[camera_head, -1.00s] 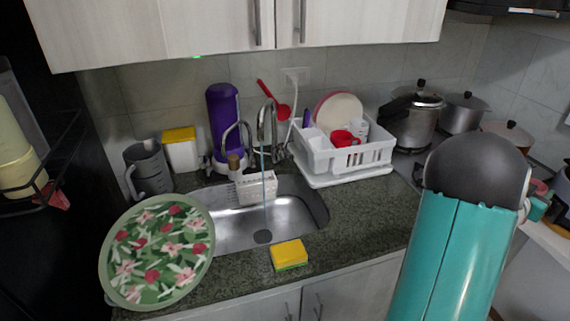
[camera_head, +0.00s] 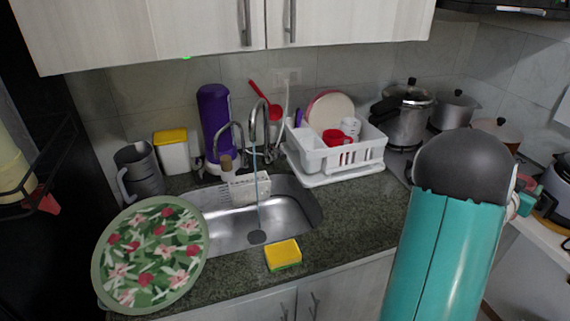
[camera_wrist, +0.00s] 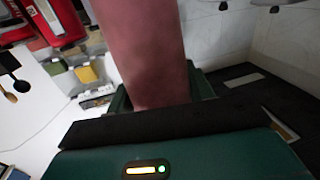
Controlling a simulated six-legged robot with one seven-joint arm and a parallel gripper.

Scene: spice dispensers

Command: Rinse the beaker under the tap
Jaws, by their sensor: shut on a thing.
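My gripper (camera_wrist: 160,105) is shut on a smooth reddish-brown thing (camera_wrist: 145,50) that rises from between its fingers in the wrist view. Its top is cut off, and I cannot tell whether it is the beaker. In the head view my teal arm stands at the right and hides most of my gripper. The curved metal tap (camera_head: 254,115) stands behind the steel sink (camera_head: 225,228). A thin stream of water (camera_head: 258,205) falls from it toward the drain. The held thing is not seen under the stream. A grey jug with a handle (camera_head: 143,175) stands left of the sink.
A floral tray (camera_head: 152,255) lies at the sink's left front. A yellow sponge (camera_head: 283,253) sits on the front edge. A white dish rack (camera_head: 340,158) stands right of the sink, with pots (camera_head: 402,120) beyond. Cabinets (camera_head: 150,35) hang above. A purple bottle (camera_head: 215,120) stands behind the sink.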

